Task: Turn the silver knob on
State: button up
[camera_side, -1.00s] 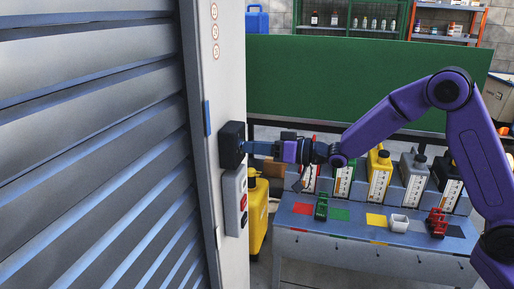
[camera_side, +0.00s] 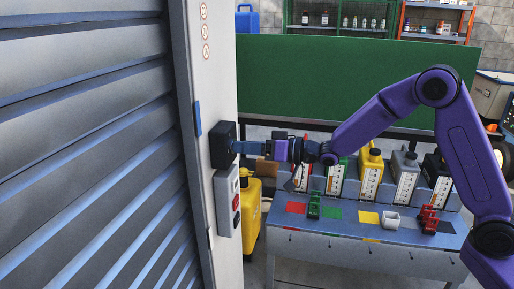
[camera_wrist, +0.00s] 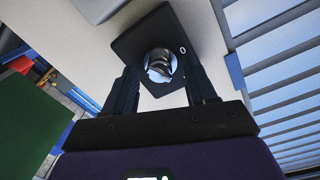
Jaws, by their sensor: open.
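The silver knob (camera_wrist: 159,65) is a round shiny part on a black square box (camera_wrist: 187,33) fixed to the pale door post. A small white "0" mark shows on the box beside the knob. My gripper (camera_wrist: 163,80) is open, with one finger on each side of the knob in the wrist view. I cannot tell whether the fingers touch it. In the side view my gripper (camera_side: 236,147) reaches left to the black box (camera_side: 222,144), and the knob is hidden there.
A grey button box (camera_side: 227,201) is mounted just below the black box. A slatted shutter (camera_side: 85,150) fills the left. A yellow can (camera_side: 250,215) stands beside the post. A bench (camera_side: 375,228) with several canisters and coloured squares lies below my arm.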

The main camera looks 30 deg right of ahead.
jog(key=f+v, duration=0.1)
jog(key=v, duration=1.6)
jog(key=shift+d+r, duration=0.25)
jog(key=shift+r, duration=0.2)
jog(key=s+a+f+n+g+h, duration=0.35)
jog(key=s+f+g+h, duration=0.3)
jog(key=s, duration=0.45)
jog(key=s+d+f+n+g+h, duration=0.1)
jog(key=s+d+n+g+h, duration=0.1)
jog(key=s, duration=0.8)
jog(key=s+d+f+n+g+h, duration=0.1)
jog(key=s+d+n+g+h, duration=0.2)
jog(key=s, duration=0.7)
jog(key=shift+d+g, duration=0.4)
jog(key=shift+g, duration=0.15)
